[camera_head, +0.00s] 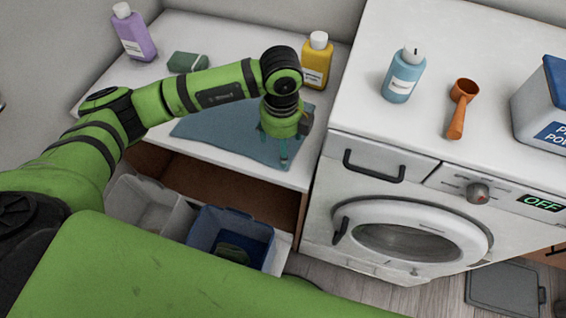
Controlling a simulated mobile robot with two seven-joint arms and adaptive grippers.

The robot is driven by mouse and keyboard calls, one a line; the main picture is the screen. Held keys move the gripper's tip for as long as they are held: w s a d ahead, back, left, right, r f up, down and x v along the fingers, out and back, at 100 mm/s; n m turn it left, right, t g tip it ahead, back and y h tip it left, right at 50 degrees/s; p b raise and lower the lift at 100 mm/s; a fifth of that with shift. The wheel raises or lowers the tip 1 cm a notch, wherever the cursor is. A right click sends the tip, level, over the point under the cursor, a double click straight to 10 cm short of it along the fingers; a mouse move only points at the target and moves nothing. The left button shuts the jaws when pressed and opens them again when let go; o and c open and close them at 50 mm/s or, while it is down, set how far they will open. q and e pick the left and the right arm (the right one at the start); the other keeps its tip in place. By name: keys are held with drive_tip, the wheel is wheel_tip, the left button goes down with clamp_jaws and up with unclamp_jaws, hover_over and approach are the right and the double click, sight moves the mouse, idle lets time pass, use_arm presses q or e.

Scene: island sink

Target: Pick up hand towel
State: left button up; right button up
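The hand towel is a blue-grey cloth (215,132) lying flat on the white counter, with its front edge near the counter's edge. My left arm reaches over the counter from the left. My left gripper (280,150) points down over the right part of the towel and hides some of it. Its thin teal fingers are low, at or just above the cloth; I cannot tell whether they touch it. The towel shows no clear lift or bunching. The finger gap is too small to judge. My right gripper is not in view.
On the counter stand a purple bottle (134,36), a dark green block (188,62) and a yellow bottle (317,64). A blue bin (230,232) and a grey bin (150,208) are below. A washing machine (410,150) stands right, bearing a blue bottle (403,77) and orange scoop (459,108).

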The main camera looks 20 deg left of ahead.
use_arm(q)
drive_tip(key=f+b, duration=0.2)
drive_tip(key=f, duration=0.1)
drive_tip(key=f+b, duration=0.3)
drive_tip(key=f, duration=0.2)
drive_tip(key=shift+w+f+b, duration=0.3)
drive_tip(key=shift+b, duration=0.1)
drive_tip(key=shift+w+f, duration=0.1)
drive_tip(key=shift+f, duration=0.05)
drive_tip(key=shift+f+b, duration=0.3)
drive_tip(key=shift+b, duration=0.05)
drive_tip(key=shift+s, duration=0.2)
drive_tip(key=c, duration=1.1)
drive_tip(key=shift+s+f, duration=0.1)
clamp_jaws()
wheel_tip(320, 180, up, 12)
drive_tip(key=p, duration=0.8)
drive_tip(key=shift+w, duration=0.25)
